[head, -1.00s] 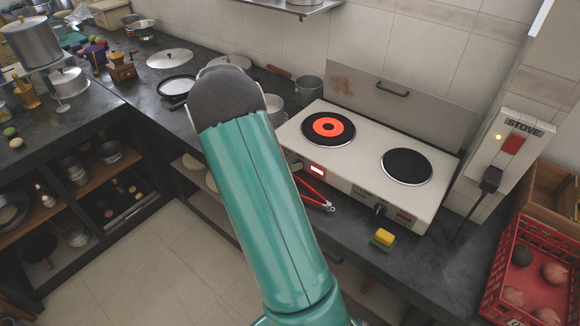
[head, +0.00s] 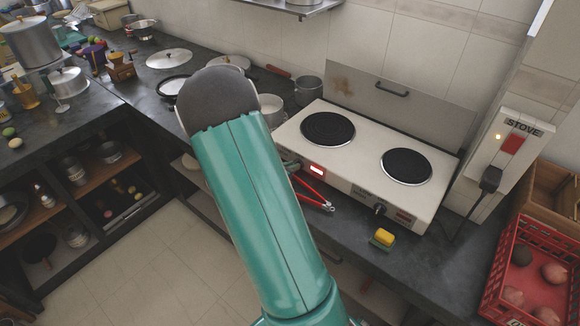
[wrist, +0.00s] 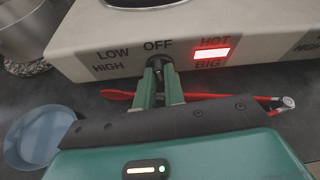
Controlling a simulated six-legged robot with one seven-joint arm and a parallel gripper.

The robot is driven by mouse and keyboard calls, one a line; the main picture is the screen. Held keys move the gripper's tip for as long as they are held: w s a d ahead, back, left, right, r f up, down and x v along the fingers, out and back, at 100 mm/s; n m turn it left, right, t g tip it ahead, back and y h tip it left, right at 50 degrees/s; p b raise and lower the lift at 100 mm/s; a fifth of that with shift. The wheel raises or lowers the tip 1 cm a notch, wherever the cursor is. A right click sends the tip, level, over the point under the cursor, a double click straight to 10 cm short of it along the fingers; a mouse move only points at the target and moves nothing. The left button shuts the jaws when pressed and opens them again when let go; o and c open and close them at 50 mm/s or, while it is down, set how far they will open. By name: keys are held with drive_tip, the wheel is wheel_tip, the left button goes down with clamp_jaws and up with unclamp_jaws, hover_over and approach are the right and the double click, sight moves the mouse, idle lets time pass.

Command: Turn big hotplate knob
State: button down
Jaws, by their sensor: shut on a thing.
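The white two-plate stove (head: 360,160) stands on the dark counter. Its big hotplate (head: 328,130), at the left, is dark. In the wrist view, my gripper (wrist: 158,75) is shut on the big hotplate knob (wrist: 157,61), which sits below the OFF mark on the front panel. LOW and HIGH are printed left of it. The fingers hide most of the knob, so its pointer cannot be made out. The red HOT BIG light (wrist: 212,53) is lit, and it also shows in the head view (head: 317,169). In the head view, my arm blocks the left front of the stove.
The small hotplate (head: 406,167) is dark. Red-handled pliers (head: 314,194) lie close in front of the stove. A yellow-green sponge (head: 383,237) lies by its front right. Pots stand close at its left, and a red crate (head: 525,270) is at the right.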

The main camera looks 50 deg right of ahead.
drive_tip(key=shift+s+m+t, duration=0.15)
drive_tip(key=shift+m+t, duration=0.35)
drive_tip(key=shift+m, duration=0.1)
drive_tip(key=c, duration=1.5)
unclamp_jaws()
drive_tip(key=v, duration=1.3)
drive_tip(key=shift+a+r, duration=0.25)
drive_tip(key=shift+a, duration=0.1)
